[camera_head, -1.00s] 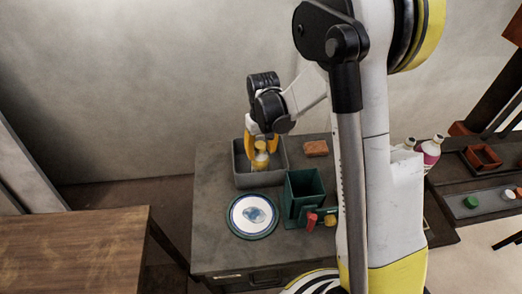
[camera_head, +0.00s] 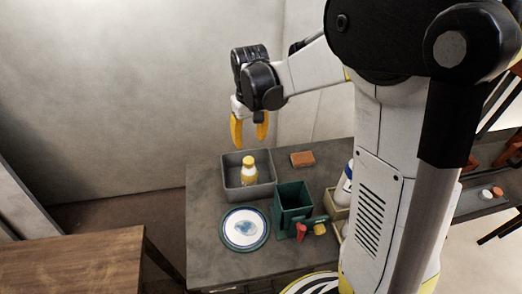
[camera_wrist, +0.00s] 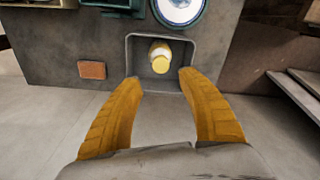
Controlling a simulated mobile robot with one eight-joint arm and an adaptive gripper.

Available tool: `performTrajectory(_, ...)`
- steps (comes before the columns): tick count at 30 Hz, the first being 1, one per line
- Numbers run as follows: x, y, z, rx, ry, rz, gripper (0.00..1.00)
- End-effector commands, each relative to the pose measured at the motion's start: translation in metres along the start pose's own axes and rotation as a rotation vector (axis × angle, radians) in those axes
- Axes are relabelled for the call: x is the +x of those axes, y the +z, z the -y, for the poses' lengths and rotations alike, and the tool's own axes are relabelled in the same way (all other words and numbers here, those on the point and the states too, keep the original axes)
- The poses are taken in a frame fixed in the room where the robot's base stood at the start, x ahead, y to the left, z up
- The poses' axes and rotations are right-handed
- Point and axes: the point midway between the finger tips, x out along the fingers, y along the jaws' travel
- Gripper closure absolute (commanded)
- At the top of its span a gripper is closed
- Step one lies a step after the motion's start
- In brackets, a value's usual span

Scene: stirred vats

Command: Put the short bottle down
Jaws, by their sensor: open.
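The short bottle (camera_head: 249,172), pale with a yellow cap and yellow lower part, stands upright inside the grey bin (camera_head: 231,190) on the table. It also shows in the wrist view (camera_wrist: 160,58), seen from above between the fingers and beyond their tips. My gripper (camera_head: 249,144) is above the bin, with its yellow fingers spread and empty. In the wrist view the gripper (camera_wrist: 158,78) is open and apart from the bottle.
On the table (camera_head: 205,253) are a plate (camera_head: 244,228) in front of the bin, a green open box (camera_head: 293,205) to its right and a brown brick (camera_head: 302,158). A red item (camera_head: 301,232) lies beside the green box. A wooden table (camera_head: 75,263) stands at lower left.

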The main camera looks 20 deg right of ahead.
Motion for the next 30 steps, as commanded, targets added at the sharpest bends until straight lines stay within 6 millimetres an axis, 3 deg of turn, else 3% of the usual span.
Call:
performTrajectory(6, -0.061, 0.044, 0.006, 0.026, 0.018, -0.144, 0.53)
performTrajectory(13, -0.104, 0.101, 0.013, 0.055, 0.034, -0.322, 0.53)
performTrajectory(21, -0.116, 0.157, 0.019, 0.084, 0.043, -0.503, 0.53)
performTrajectory(30, -0.115, 0.173, 0.021, 0.094, 0.044, -0.569, 0.53)
